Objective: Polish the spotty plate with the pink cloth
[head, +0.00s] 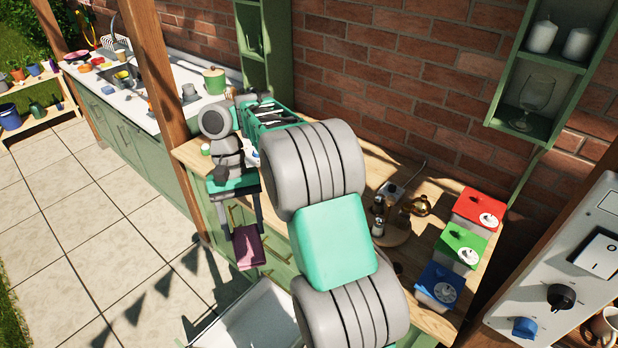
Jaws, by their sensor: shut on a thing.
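My gripper (243,226) hangs in front of the wooden counter, left of the middle of the head view, with its fingers pointing down. It is shut on the pink cloth (249,249), which looks like a dark pink folded pad in shadow at the fingertips. The cloth is in front of the green drawers and appears clear of any surface. I cannot make out the spotty plate; my arm covers much of the counter. A small white and blue thing shows partly behind the gripper, too hidden to tell.
The wooden counter (455,318) holds red (476,208), green (461,246) and blue (440,286) lidded boxes at right. A round board (398,236) with bottles stands left of them. A white basin-like thing (255,322) is at the bottom. Paved floor (90,250) is open at left.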

